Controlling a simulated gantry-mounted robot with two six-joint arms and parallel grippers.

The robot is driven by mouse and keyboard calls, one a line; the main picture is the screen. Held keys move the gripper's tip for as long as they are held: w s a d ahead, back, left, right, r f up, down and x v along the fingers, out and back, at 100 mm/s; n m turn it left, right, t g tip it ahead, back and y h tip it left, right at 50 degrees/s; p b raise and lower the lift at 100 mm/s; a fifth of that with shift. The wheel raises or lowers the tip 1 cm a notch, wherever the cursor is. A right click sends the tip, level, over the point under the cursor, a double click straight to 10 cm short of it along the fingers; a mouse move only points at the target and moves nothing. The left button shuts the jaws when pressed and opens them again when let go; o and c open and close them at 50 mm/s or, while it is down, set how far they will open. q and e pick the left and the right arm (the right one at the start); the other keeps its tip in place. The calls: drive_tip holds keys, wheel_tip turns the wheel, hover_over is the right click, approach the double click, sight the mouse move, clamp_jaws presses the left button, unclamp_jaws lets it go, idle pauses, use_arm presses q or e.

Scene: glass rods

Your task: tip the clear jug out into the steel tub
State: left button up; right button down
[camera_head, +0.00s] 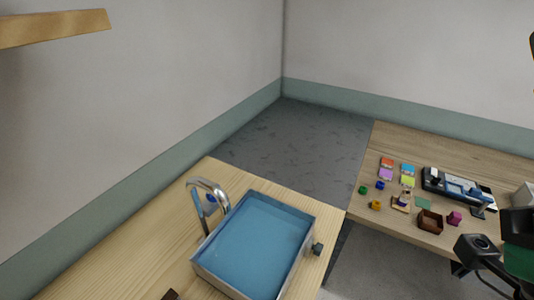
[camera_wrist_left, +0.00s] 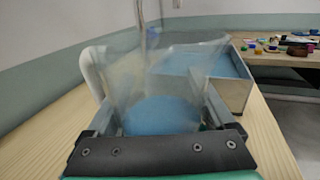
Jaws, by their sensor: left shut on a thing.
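In the left wrist view, my left gripper (camera_wrist_left: 158,118) is shut around the clear jug (camera_wrist_left: 165,75), one finger on each side. The jug is see-through, with blue liquid (camera_wrist_left: 160,112) showing in its lower part. The steel tub (camera_wrist_left: 236,96) stands beyond the jug and to its right, partly seen through the jug. In the head view the tub (camera_head: 303,258) stands on the wooden table with a blue inside.
A curved metal tap (camera_head: 208,186) stands at the tub's left side. A small dark block (camera_head: 317,249) is at the tub's right wall. A second table (camera_head: 385,142) at the right holds several coloured blocks and an open brown box (camera_head: 430,222).

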use_arm(q)
wheel_tip(320, 180, up, 24)
drive_tip(key=w+d+m+h+p, duration=0.1)
drive_tip(key=p, duration=2.3)
drive_tip(key=shift+w+d+h, duration=0.3)
drive_tip(key=shift+d+h, duration=0.1)
drive_tip(key=shift+f, duration=0.15)
